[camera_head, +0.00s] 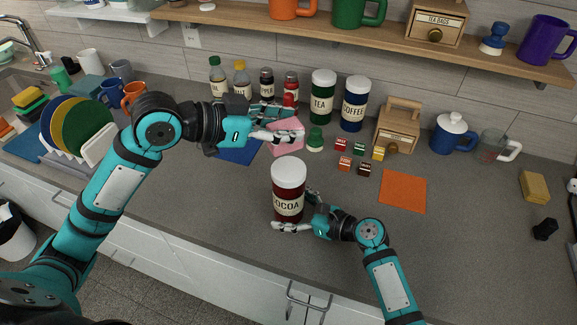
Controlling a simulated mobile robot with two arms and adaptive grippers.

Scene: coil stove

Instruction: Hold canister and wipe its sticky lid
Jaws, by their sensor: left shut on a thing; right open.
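The dark red COCOA canister (287,202) stands upright near the counter's front edge, with its white lid (289,171) facing up. My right gripper (294,211) is open low at the canister, one finger on its right side and the other in front of its base. I cannot tell whether the fingers touch it. My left gripper (290,124) is shut on a pink cloth (287,147) behind the canister. The fingers hide part of the cloth. I cannot make out any sticky patch on the lid.
TEA (322,97) and COFFEE (355,104) canisters stand behind, near several bottles. A green shaker (315,140) and several small boxes sit right of the cloth. A blue mat (237,151) lies left, an orange mat (402,190) right.

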